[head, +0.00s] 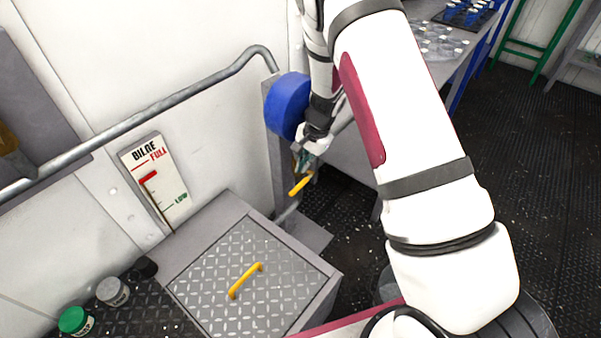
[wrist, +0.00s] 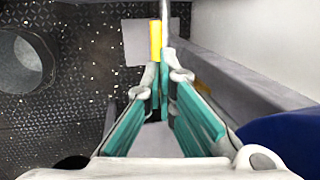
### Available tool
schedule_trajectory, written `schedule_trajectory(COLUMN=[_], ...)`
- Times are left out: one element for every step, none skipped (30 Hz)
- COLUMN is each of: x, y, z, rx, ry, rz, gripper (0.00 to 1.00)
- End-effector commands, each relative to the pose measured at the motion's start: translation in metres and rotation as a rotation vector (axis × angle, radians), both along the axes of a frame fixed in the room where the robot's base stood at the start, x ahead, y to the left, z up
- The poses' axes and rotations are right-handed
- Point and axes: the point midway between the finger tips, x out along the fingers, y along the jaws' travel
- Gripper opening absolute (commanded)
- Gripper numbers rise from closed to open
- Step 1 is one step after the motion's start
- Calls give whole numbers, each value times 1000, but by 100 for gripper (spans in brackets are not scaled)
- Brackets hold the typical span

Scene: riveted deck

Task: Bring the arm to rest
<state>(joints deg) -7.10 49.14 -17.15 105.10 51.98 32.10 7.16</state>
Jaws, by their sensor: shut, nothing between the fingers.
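My gripper (head: 303,161) hangs at the end of my white arm, near the wall post, beside the blue round part (head: 287,105). In the wrist view its teal-padded fingers (wrist: 164,76) come together at the tips with nothing held between them. A yellow handle (head: 300,185) shows just below the fingertips in the head view. It also shows beyond the tips in the wrist view (wrist: 155,40). I cannot tell whether the fingertips touch it. My arm reaches up and across the right half of the head view.
A grey box with a tread-plate lid (head: 215,290) and a yellow lid handle (head: 245,281) stands in front. A bilge gauge (head: 154,180) and a pipe rail (head: 150,117) are on the wall. Jars (head: 75,321) stand lower left. Dark floor (head: 530,150) is open at right.

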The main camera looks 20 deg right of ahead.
Motion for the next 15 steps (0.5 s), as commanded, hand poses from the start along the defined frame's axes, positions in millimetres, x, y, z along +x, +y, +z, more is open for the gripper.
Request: schedule_trajectory(x=[-2,-3,-4,-5,-5,-6,-7,-7,-8,-8,-9,-9,-9,-9,-9], y=[-1,-2,-3,-3,-4,-4,-5,-5,-5,-5,-6,-6,-6,-6,-6], z=[14,20,27,32,36,41,45,47,51,53,55,56,57,57,58], rx=[0,0,1,0,0,0,0,0,1,1,1,1,1,0,0], ry=[-2,-2,-2,-2,-2,-2,-2,-2,-2,-2,-2,-1,-1,0,0], rz=[-1,0,1,0,-1,1,1,1,0,0,0,0,0,0,0], gripper=[0,0,0,0,0,0,0,0,0,0,0,0,0,0,0])
